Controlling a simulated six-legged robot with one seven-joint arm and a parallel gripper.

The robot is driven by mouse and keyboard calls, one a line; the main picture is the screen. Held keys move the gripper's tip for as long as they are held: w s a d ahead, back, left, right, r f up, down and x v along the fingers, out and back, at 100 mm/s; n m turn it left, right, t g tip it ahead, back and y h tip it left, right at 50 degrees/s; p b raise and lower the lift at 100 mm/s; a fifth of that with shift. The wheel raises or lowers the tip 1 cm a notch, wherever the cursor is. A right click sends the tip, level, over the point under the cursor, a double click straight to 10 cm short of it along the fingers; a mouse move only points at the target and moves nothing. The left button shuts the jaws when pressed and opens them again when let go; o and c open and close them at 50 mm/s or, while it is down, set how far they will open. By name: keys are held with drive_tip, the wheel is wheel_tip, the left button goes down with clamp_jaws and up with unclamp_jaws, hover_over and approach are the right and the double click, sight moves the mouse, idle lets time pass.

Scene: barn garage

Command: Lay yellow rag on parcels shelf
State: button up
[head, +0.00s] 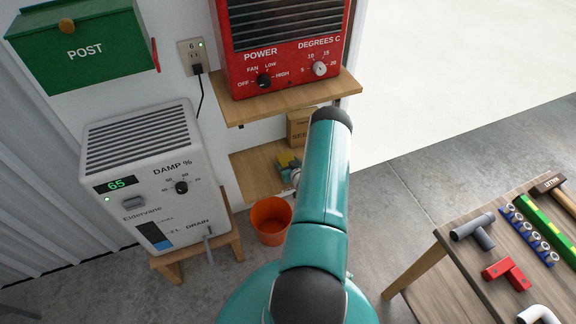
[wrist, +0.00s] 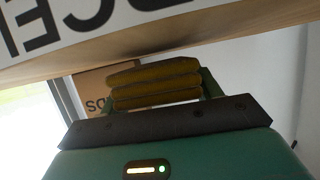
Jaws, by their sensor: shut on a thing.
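The yellow rag (wrist: 155,88) is folded in a thick stack between the two fingers of my gripper (wrist: 158,84). In the head view the rag (head: 284,158) shows small beside my arm, with my gripper (head: 290,169) partly hidden by it. The parcels shelf (head: 256,166) is the lower wooden board under the red heater. The wrist view is upside down; the shelf board (wrist: 250,38) and its PARCELS label (wrist: 60,25) fill the top. The rag is over the board and close to it. I cannot tell whether they touch.
A cardboard box (head: 301,127) stands at the back of the parcels shelf. The red heater (head: 290,45) sits on the upper shelf (head: 290,98), close above. An orange bucket (head: 271,220) and a white dehumidifier (head: 150,180) stand nearby. A workbench (head: 490,265) with tools is at right.

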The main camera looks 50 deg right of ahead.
drive_tip(key=shift+f, duration=0.45)
drive_tip(key=shift+f, duration=0.1)
drive_tip(key=o, duration=1)
drive_tip(key=shift+s+a+r, duration=0.1)
drive_tip(key=shift+s+r, duration=0.1)
drive_tip(key=shift+r, duration=0.05)
drive_tip(key=v, duration=1.1)
drive_tip(key=shift+s+a, duration=0.1)
drive_tip(key=shift+s, duration=0.15)
